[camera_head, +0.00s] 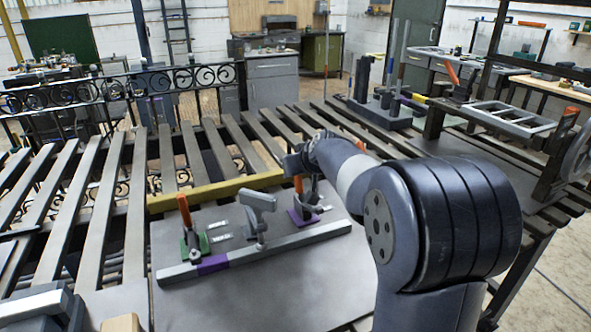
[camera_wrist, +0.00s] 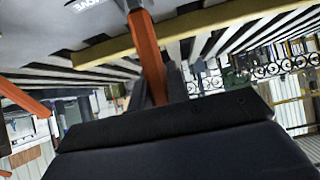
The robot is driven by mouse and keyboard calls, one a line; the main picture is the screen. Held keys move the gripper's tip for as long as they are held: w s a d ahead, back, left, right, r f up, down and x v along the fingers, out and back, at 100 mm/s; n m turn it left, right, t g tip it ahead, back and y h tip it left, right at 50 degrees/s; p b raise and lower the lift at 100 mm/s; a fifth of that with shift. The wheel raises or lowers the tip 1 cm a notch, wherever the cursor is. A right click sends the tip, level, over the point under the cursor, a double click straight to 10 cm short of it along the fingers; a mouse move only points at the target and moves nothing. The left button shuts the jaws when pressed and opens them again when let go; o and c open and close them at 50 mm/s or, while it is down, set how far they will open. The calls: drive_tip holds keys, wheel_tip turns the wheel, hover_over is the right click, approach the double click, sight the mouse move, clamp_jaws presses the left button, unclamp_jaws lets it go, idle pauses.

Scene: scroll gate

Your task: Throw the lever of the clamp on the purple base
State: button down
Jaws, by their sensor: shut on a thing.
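The clamp on the purple base (camera_head: 303,217) stands at the right of a grey plate (camera_head: 265,290) in the head view. Its orange lever (camera_head: 298,186) points up, close to upright. My gripper (camera_head: 298,166) is at the top of this lever, its fingers partly hidden by my arm. In the wrist view the orange lever (camera_wrist: 147,52) runs between the two fingers of my gripper (camera_wrist: 157,88), which is shut on it. A second clamp on a green base (camera_head: 194,243), also with an upright orange lever (camera_head: 184,210), stands at the plate's left.
A grey post with a block-shaped head (camera_head: 258,203) stands between the clamps. A long grey bar (camera_head: 270,250) with a purple band (camera_head: 212,264) lies in front of them. A yellow bar (camera_head: 215,191) runs behind. The plate's front is clear.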

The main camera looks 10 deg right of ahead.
drive_tip(key=c, duration=1.4)
unclamp_jaws()
drive_tip(key=shift+o, duration=0.2)
drive_tip(key=v, duration=1)
drive_tip(key=shift+s+r, duration=0.25)
drive_tip(key=shift+s, duration=0.1)
drive_tip(key=shift+d, duration=0.1)
